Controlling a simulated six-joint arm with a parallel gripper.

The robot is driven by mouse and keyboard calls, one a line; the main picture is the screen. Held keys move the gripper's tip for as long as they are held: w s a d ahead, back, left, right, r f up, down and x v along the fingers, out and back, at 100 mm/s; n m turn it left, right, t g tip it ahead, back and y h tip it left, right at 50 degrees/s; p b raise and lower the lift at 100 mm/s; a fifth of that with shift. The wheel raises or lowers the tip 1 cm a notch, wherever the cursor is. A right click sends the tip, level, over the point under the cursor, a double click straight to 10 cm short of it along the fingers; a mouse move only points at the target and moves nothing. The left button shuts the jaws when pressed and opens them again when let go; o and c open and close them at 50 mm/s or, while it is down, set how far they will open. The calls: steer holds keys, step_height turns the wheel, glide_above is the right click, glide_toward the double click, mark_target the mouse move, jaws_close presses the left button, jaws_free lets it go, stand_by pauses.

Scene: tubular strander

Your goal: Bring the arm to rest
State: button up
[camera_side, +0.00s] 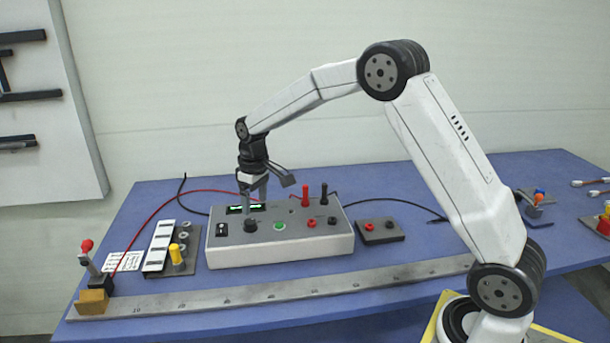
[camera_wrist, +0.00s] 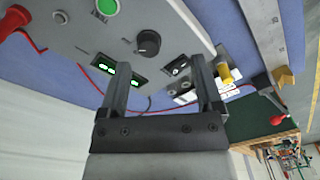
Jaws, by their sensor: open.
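My gripper (camera_side: 256,194) is at the end of my bent arm, just above the left part of a grey control box (camera_side: 290,249). In the wrist view my gripper (camera_wrist: 160,85) has its two fingers apart with nothing between them. The box carries a black knob (camera_side: 250,225), a green button (camera_side: 280,226) and a lit green display (camera_side: 244,208). The black knob (camera_wrist: 148,43) also shows beyond the fingers in the wrist view. In the side view the fingertips are close to the knob; I cannot tell whether they touch the box.
Red and black plugs (camera_side: 305,195) stand upright on the box. A small black socket block (camera_side: 380,231) lies to its right. A long metal ruler (camera_side: 260,293) runs along the front. A red-knobbed lever (camera_side: 88,258) stands at the left. Cables lie behind the box on the blue table (camera_side: 400,180).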

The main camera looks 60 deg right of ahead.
steer(key=s+a+f+t, duration=0.1)
steer(key=s+a, duration=0.1)
steer(key=s, duration=1)
steer(key=s+a+f+m+t, duration=0.1)
steer(key=s+a+f, duration=0.1)
steer(key=s, duration=1)
steer(key=shift+a+f+m, duration=0.15)
steer(key=shift+a+m, duration=0.15)
steer(key=shift+a, duration=0.35)
